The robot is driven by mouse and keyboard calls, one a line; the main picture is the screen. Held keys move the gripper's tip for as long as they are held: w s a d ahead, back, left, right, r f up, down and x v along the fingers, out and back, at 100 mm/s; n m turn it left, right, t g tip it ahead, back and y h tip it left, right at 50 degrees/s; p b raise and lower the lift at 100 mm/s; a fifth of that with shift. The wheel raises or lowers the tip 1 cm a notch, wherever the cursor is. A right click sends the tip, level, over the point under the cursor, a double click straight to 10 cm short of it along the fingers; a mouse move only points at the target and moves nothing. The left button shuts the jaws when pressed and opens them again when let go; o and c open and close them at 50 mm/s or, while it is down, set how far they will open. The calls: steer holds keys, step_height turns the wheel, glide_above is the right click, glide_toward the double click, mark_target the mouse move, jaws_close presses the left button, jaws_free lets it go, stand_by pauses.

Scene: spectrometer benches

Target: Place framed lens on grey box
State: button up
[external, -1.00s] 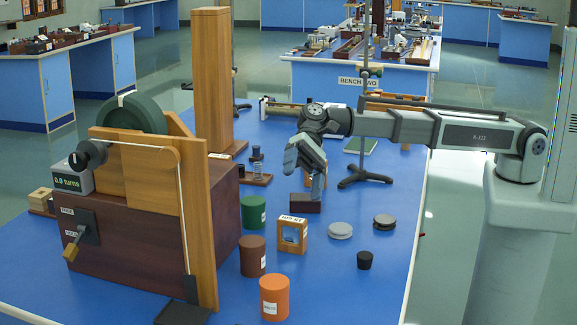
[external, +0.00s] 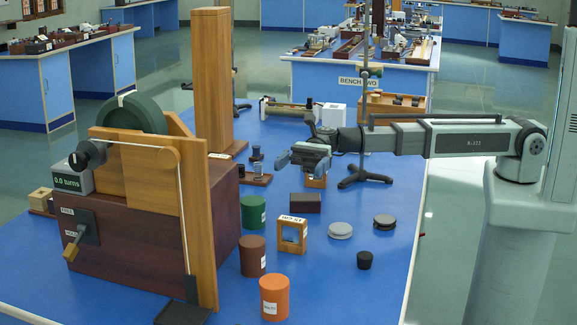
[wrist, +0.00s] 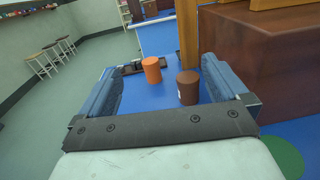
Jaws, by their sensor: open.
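A small white-grey box (external: 331,116) stands farther back, so I cannot tell for sure which is the grey box. My gripper (external: 292,157) is above the bench, behind and above the dark box, pointing left. In the wrist view its two blue-grey fingers (wrist: 172,92) are wide apart with nothing held between them.
Another wooden piece (external: 315,180) is partly hidden below my gripper. Discs (external: 340,230) and a black stopper (external: 364,260) lie right. A stand (external: 365,177) rises behind.

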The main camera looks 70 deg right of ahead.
glide_toward(289, 225)
steer(key=a, duration=0.2)
steer(key=shift+a, duration=0.4)
steer(key=shift+w+a, duration=0.15)
steer(key=shift+a, duration=1.75)
steer(key=shift+w+a, duration=0.15)
steer(key=shift+a, duration=1.75)
steer(key=c, duration=1.1)
step_height(289, 225, up, 10)
